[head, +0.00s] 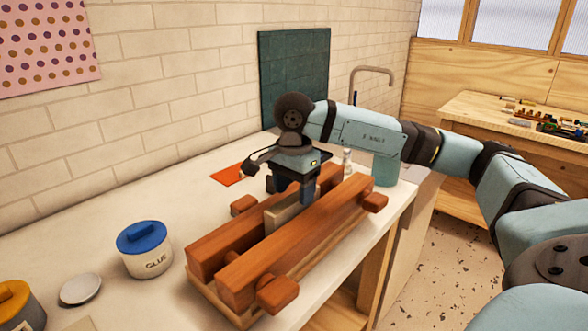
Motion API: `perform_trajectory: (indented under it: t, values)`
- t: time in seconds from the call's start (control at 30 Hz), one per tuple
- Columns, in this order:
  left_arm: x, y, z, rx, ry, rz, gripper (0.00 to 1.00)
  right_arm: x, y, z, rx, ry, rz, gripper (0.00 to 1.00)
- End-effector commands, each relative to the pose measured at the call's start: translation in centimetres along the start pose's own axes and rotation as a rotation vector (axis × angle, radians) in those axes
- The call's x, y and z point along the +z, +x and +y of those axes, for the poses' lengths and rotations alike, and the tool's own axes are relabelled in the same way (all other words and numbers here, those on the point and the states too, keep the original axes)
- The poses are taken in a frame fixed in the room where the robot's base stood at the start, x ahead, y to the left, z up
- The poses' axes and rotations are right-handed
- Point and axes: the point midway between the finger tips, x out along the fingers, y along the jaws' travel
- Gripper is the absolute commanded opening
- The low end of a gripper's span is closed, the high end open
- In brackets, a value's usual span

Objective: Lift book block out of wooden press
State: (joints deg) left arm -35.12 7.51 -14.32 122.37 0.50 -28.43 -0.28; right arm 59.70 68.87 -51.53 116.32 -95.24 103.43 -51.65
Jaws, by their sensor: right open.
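The wooden press (300,243) stands on the white table, with two long reddish-brown beams and handles at its ends. The pale book block (282,216) stands upright in the gap between the beams, its top edge showing and its lower part hidden by the front beam. My right gripper (292,194) points down over the far part of the block and is open, with its dark blue fingers at the gap. I cannot tell whether the fingers touch the block. My left gripper is not in view.
A glue jar with a blue lid (144,248) and a white disc (80,288) are left of the press. An orange sheet (232,174) lies behind it. A teal cup (385,169) and a small bottle (347,160) stand beyond it. The table's edge runs along the right.

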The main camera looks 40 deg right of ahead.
Motion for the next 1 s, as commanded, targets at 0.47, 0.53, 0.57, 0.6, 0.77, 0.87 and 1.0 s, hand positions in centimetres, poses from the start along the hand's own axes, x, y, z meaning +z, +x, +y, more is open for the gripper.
perform_trajectory:
  t: [0.47,0.53,0.57,0.6,0.77,0.87,1.0]
  values:
    - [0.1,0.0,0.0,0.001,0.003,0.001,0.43,0.0,2.2,0.0,0.0,0.0,-0.001,0.62]
    - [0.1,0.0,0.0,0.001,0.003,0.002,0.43,0.0,2.2,0.0,0.0,0.0,-0.001,0.62]
    - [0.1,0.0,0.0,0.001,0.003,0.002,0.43,0.0,2.2,0.0,0.0,0.0,-0.001,0.55]
    - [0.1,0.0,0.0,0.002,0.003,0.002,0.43,0.0,2.2,0.0,0.0,0.0,-0.001,0.46]
    - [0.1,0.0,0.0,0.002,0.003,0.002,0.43,0.0,2.2,0.0,0.0,0.0,-0.001,0.09]
    - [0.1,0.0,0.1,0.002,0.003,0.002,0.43,0.0,2.1,0.0,-0.001,0.0,-0.001,0.0]
    - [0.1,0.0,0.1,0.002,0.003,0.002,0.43,0.0,2.1,0.0,-0.001,0.0,-0.001,0.0]
